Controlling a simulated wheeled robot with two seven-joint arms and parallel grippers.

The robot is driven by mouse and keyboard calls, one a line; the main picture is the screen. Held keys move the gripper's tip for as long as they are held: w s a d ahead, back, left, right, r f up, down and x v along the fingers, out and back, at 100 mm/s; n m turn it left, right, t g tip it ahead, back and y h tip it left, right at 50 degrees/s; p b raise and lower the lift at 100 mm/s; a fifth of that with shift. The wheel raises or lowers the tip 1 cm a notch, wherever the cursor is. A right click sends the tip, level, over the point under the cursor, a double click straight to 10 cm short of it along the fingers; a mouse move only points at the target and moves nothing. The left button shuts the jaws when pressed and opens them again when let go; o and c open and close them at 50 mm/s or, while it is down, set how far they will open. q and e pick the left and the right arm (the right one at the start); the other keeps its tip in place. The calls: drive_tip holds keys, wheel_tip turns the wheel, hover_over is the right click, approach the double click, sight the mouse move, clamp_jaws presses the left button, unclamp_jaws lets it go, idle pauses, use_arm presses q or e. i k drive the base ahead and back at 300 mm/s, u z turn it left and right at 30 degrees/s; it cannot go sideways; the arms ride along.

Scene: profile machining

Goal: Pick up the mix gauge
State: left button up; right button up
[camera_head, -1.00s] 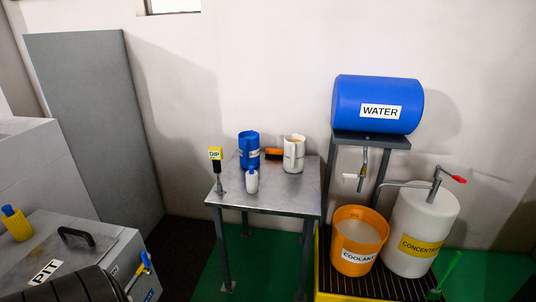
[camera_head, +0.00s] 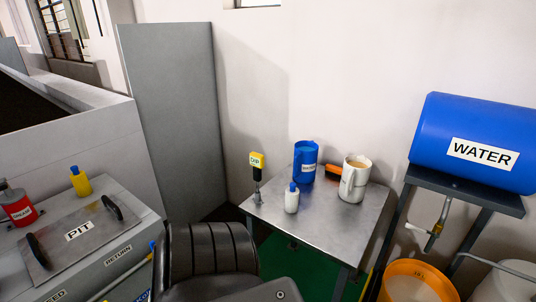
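The thing that looks like the mix gauge (camera_head: 257,174) stands upright at the left corner of the metal table (camera_head: 325,220). It has a yellow head marked "DIP", a black grip and a thin lower part in a small stand. Nothing touches it except its stand. A dark ribbed part of my arm shows at the bottom, in front of the table's left side. Neither of my grippers shows in the head view.
A small white bottle with a blue cap (camera_head: 292,199), a blue jug (camera_head: 305,161), a white jug (camera_head: 354,178) and an orange brush-like item (camera_head: 418,176) share the table. The blue water drum (camera_head: 475,145) is right. The grey pit cabinet (camera_head: 95,270) is left.

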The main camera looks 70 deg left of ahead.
sight(257, 160)
drive_tip(key=u, duration=0.75)
drive_tip(key=i, duration=1.1)
drive_tip(key=u, duration=0.95)
